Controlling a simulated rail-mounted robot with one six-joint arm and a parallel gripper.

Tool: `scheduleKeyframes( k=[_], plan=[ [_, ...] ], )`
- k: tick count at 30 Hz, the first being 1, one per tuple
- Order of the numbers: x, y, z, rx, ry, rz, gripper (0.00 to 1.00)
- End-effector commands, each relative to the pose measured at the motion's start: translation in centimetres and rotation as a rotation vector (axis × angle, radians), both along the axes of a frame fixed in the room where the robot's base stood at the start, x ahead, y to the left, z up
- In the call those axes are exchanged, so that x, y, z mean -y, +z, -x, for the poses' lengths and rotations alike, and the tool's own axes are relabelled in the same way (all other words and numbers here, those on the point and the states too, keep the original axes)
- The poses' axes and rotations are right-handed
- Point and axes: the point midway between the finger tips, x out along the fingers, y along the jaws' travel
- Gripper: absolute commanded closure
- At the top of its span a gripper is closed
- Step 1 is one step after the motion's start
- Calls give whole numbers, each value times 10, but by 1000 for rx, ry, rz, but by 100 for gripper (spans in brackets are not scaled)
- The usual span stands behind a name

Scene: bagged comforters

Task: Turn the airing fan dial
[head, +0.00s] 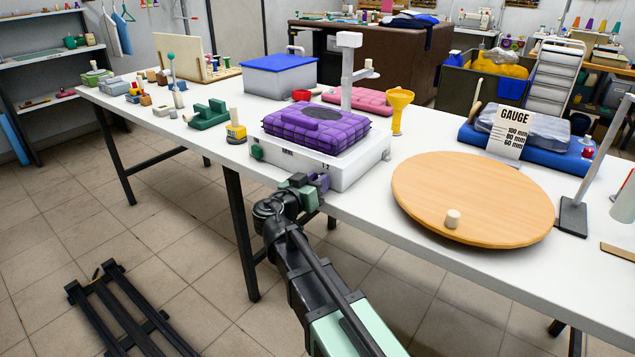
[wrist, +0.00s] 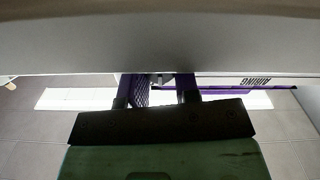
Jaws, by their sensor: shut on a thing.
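The airing fan is a white box (head: 345,175) at the table's front edge, with a purple quilted bag (head: 315,128) on top. Small marks "1 2" show on its front face, and a dark green knob (head: 257,152) sits at its left end. My gripper (head: 318,183) is at the front face, just below the marks, and hides the dial there in the head view. In the wrist view my gripper (wrist: 158,90) has its two fingers on either side of a small grey piece, the dial (wrist: 160,78), next to a strip lettered "AIRING" (wrist: 254,82). It is shut on the dial.
A round wooden board (head: 475,195) with a small peg lies right of the fan. A yellow funnel (head: 398,108) and a grey post (head: 347,75) stand behind it. Green blocks (head: 208,114) lie to the left. A dark rack (head: 120,310) is on the floor.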

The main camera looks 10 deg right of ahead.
Motion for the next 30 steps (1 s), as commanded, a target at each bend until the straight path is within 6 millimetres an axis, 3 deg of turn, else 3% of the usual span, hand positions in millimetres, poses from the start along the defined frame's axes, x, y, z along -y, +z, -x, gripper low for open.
scheduleKeyframes(
  k=[1, 2, 7, 17, 30],
  plan=[
    [0, 0, 0, 0, 0, 0, 94],
    [0, 0, 0, 0, 0, 0, 69],
    [0, 0, 0, 1, 0, -1, 45],
    [-5, 0, 5, 1, 1, -1, 45],
    [-78, 0, 64, 2, 3, -1, 45]
  ],
)
